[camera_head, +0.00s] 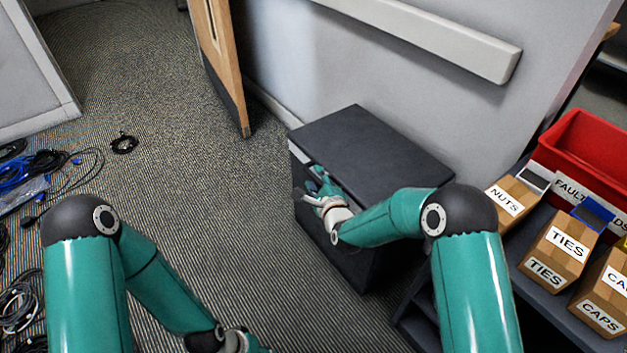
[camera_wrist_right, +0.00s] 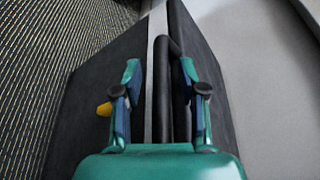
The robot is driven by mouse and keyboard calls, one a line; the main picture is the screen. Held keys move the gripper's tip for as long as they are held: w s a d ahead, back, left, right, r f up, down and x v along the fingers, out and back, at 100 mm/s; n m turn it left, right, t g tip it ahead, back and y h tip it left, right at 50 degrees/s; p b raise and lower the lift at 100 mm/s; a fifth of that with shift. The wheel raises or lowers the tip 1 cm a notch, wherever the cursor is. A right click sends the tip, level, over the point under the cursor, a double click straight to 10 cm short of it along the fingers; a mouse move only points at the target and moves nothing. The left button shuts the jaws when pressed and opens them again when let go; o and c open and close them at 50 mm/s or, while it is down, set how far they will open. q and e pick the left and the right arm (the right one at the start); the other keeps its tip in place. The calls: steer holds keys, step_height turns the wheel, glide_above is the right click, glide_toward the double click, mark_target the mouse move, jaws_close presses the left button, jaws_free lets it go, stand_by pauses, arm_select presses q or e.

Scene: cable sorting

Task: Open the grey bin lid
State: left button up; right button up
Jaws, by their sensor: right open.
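The grey bin (camera_head: 345,255) is a dark box standing against the wall. Its lid (camera_head: 370,145) lies flat across the top in the head view. My right gripper (camera_head: 316,190) is at the bin's upper front edge, open. In the right wrist view, my right gripper (camera_wrist_right: 160,85) has its fingers on either side of a dark bar (camera_wrist_right: 179,100) along that edge. Whether the fingers touch it I cannot tell. The lid (camera_wrist_right: 205,70) shows right of the bar, and the bin's front (camera_wrist_right: 85,90) left. My left gripper (camera_head: 240,344) is mostly cut off at the bottom edge.
A shelf at right carries a red bin (camera_head: 585,150) and cardboard boxes labelled NUTS (camera_head: 510,200), TIES (camera_head: 555,250) and CAPS (camera_head: 605,290). Cables (camera_head: 40,170) lie on the floor at left. A wooden door edge (camera_head: 222,60) stands behind; open carpet (camera_head: 200,190) is left of the bin.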

jaws_close()
